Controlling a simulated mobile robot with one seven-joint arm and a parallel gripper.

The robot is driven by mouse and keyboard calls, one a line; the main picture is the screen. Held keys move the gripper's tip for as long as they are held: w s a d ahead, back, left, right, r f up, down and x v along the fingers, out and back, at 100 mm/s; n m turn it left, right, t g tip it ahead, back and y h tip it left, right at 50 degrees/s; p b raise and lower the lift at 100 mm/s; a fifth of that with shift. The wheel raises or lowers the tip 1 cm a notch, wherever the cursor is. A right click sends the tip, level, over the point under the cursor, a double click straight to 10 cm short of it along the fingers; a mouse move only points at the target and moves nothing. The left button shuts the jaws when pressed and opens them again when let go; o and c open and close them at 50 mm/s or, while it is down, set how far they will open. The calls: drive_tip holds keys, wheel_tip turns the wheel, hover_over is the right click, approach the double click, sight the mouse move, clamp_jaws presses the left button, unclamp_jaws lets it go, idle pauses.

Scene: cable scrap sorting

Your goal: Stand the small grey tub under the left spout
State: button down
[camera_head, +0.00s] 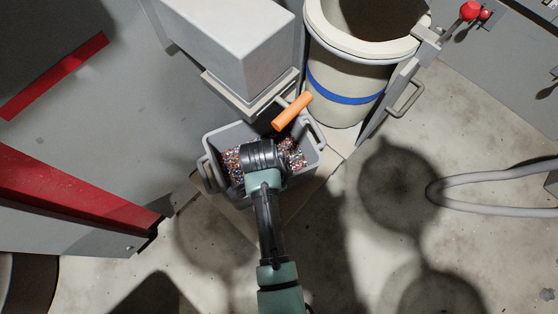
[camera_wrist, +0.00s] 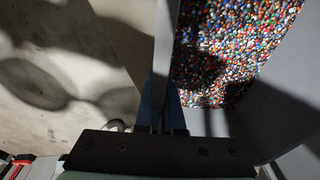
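The small grey tub (camera_head: 211,171) holds multicoloured granules and sits just in front of and partly below the grey box-shaped spout housing (camera_head: 235,50). The spout's opening is hidden. My arm reaches over the tub from the front, and its wrist hides my fingers in the head view. In the wrist view, my gripper (camera_wrist: 166,105) has its fingers close on both sides of the tub's upright wall (camera_wrist: 165,45), with granules to the right and floor to the left. It looks shut on that wall.
An orange handle (camera_head: 292,111) projects over the tub's far right corner. A cream bucket with a blue band (camera_head: 345,88) stands to the right. A red-edged grey panel (camera_head: 70,190) is at left. A grey hose (camera_head: 480,178) lies right; the floor between is clear.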

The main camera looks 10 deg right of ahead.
drive_tip(key=shift+w+r, duration=0.15)
drive_tip(key=shift+w, duration=0.05)
drive_tip(key=c, duration=1.5)
unclamp_jaws()
drive_tip(key=shift+s+f, duration=0.15)
drive_tip(key=shift+f, duration=0.05)
drive_tip(key=o, duration=0.5)
drive_tip(key=shift+c, duration=0.2)
drive_tip(key=shift+s+a+r+p, duration=0.1)
drive_tip(key=shift+a+r+p, duration=0.1)
drive_tip(key=shift+r+p, duration=0.85)
drive_tip(key=shift+a+r+p, duration=0.15)
drive_tip(key=shift+r+p, duration=0.45)
drive_tip(key=shift+r, duration=0.9)
drive_tip(key=shift+s+a+r+p, duration=0.1)
drive_tip(key=shift+a+r+p, duration=0.1)
drive_tip(key=shift+r+p, duration=0.85)
drive_tip(key=shift+w+r, duration=0.1)
drive_tip(key=shift+r, duration=0.15)
